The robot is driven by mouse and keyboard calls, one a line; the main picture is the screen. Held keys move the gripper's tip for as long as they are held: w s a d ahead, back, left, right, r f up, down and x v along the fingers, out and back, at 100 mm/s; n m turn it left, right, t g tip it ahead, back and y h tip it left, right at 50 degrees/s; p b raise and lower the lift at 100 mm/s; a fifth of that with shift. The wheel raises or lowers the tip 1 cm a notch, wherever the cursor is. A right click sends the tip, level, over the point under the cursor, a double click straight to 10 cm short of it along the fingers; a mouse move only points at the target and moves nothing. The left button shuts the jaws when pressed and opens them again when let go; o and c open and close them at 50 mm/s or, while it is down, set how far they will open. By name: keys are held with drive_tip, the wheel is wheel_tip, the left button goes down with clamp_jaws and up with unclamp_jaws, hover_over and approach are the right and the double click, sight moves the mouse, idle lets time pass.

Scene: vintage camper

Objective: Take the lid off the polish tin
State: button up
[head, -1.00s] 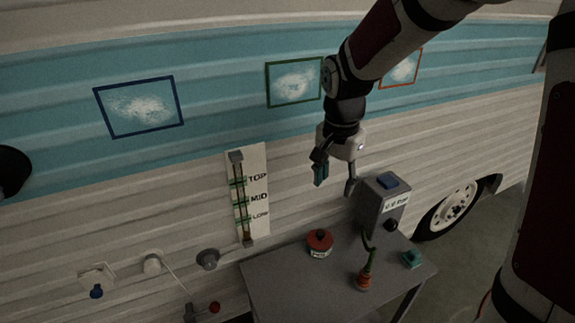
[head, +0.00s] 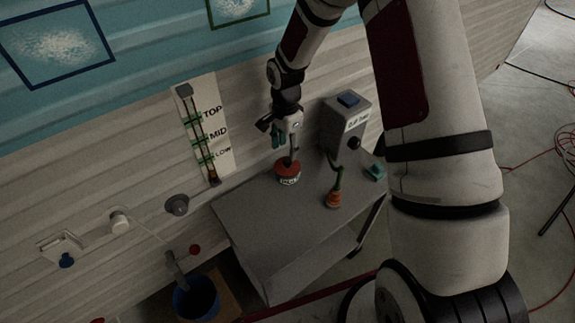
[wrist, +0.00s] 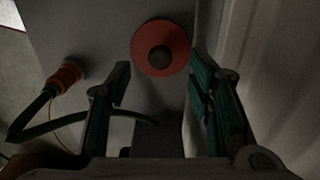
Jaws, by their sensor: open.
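The polish tin (head: 288,180) stands on the grey cart top, with a pale label on its side. Its red lid (head: 287,168) is on it. In the wrist view the lid (wrist: 176,48) shows from above as a red disc with a dark round knob (wrist: 160,58) in the middle. My gripper (head: 285,148) is open and points down just above the lid. In the wrist view my gripper (wrist: 160,80) has its two fingers apart, one on each side of the lid's lower edge in the picture.
A grey box (head: 345,122) with a blue top button stands right of the tin. A green cable with an orange plug (head: 333,199) is on the cart (head: 270,225) near the tin. A teal block (head: 375,172) lies at the right edge. The camper wall (head: 120,170) is close behind. The cart's front left is clear.

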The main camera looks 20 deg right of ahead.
sight(288, 160)
drive_tip(key=shift+w+d+f, duration=0.1)
drive_tip(key=shift+f, duration=1.55)
drive_tip(key=shift+d+f, duration=0.1)
drive_tip(key=shift+f, duration=1.55)
drive_tip(key=shift+c, duration=0.6)
clamp_jaws()
